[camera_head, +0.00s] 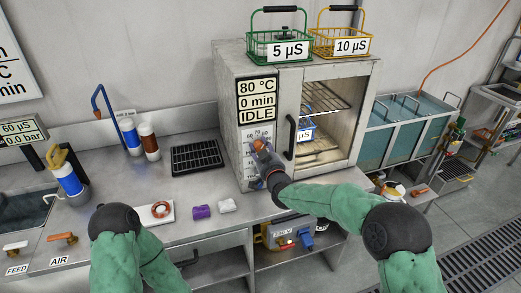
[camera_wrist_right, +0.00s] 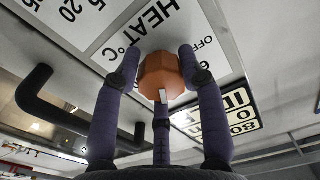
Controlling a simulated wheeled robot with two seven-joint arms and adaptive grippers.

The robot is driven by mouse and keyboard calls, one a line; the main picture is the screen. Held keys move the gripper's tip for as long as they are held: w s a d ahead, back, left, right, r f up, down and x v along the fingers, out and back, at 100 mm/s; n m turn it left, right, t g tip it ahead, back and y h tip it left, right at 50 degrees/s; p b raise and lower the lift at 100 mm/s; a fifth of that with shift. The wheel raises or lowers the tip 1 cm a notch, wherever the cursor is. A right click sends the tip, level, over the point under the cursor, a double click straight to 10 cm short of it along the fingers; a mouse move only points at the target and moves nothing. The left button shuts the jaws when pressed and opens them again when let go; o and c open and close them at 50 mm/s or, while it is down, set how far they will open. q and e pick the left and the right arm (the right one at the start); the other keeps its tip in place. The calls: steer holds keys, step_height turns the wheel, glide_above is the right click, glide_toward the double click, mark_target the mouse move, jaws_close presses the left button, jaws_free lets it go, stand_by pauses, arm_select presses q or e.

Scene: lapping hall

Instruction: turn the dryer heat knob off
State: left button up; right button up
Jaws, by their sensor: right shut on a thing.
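The dryer (camera_head: 224,72) is a grey cabinet on the bench, with a display (camera_head: 257,101) reading 80 °C, 0 min, IDLE. Below it is the heat dial plate (camera_head: 251,132). The orange heat knob (camera_wrist_right: 162,72) sits on this plate; in the head view my right gripper (camera_head: 263,158) partly hides it. In the right wrist view my right gripper (camera_wrist_right: 163,80) is shut on the knob, fingers around its sides. The knob's white mark points toward the bottom of that picture, away from the HEAT lettering. OFF is printed to the knob's right. My left gripper is out of view.
The dryer's black door handle (camera_head: 291,138) is close to my right gripper. Green (camera_head: 279,50) and yellow (camera_head: 341,43) baskets stand on top. A black rack (camera_head: 198,157), a purple block (camera_head: 202,212) and a white block (camera_head: 227,205) lie on the bench to the left.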

steer(key=n, duration=0.2)
steer(key=f+n+b, duration=0.1)
steer(key=n, duration=0.1)
steer(key=shift+s+a+f+n, duration=0.1)
steer(key=shift+s+f+n, duration=0.1)
steer(key=shift+n, duration=0.1)
steer(key=n, duration=0.2)
steer(key=shift+w+n, duration=0.1)
steer(key=shift+n, duration=0.3)
steer(key=n, duration=0.3)
steer(key=shift+n, duration=0.3)
steer(key=n, duration=0.3)
steer(key=shift+d+r+n, duration=0.1)
steer(key=shift+d+n, duration=0.15)
steer(key=shift+n, duration=0.05)
steer(key=n, duration=0.3)
steer(key=shift+r+p, duration=0.15)
steer(key=shift+p, duration=0.25)
steer(key=n, duration=0.4)
steer(key=shift+w+d+r, duration=0.1)
steer(key=shift+r, duration=0.1)
steer(key=shift+p, duration=0.3)
steer(key=shift+d+r+n, duration=0.1)
steer(key=shift+r+n, duration=0.2)
